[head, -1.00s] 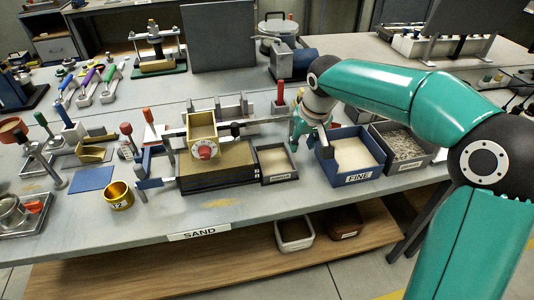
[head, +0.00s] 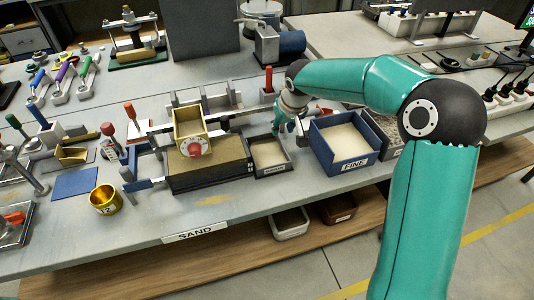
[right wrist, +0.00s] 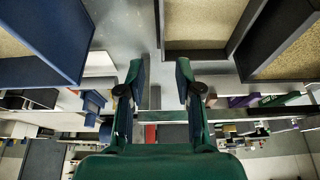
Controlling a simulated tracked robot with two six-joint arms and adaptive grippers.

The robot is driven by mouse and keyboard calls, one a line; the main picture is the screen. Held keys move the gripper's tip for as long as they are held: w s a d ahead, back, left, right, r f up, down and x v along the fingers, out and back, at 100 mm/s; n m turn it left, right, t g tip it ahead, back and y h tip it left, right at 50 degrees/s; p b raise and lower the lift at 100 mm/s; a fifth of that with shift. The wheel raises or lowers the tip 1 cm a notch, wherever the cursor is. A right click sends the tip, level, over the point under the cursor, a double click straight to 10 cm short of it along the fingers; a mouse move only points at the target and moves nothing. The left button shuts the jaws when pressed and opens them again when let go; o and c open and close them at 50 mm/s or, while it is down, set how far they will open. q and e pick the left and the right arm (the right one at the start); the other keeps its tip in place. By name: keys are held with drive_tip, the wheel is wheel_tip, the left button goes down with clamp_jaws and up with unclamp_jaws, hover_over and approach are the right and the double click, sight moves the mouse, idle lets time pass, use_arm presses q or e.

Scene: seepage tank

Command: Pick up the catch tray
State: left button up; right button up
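A small dark tray with a pale, sand-coloured inside (head: 271,171) stands on the bench between the sand-topped box and the blue FINE bin. I take it for the catch tray; its front label is too small to read. My right gripper (head: 283,121) is behind its far right corner. The fingers are apart with nothing held. Whether they touch the tray is unclear. My left gripper is out of view.
The blue FINE bin (head: 345,166) stands close on the tray's right, with a gravel bin (head: 389,152) beyond. The dark sand-topped box (head: 208,178) stands against or very near its left side. A red-handled tool (head: 268,80) stands behind. The bench is clear in front.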

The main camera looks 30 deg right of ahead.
sight(267, 153)
drive_tip(key=shift+w+p+x, duration=0.15)
drive_tip(key=shift+p+x, duration=0.15)
drive_tip(key=shift+x, duration=1.05)
drive_tip(key=shift+w+p+x, duration=0.1)
drive_tip(key=shift+p+x, duration=0.2)
drive_tip(key=shift+x, duration=1.1)
drive_tip(key=shift+a+r, duration=0.1)
drive_tip(key=shift+a, duration=0.05)
clamp_jaws()
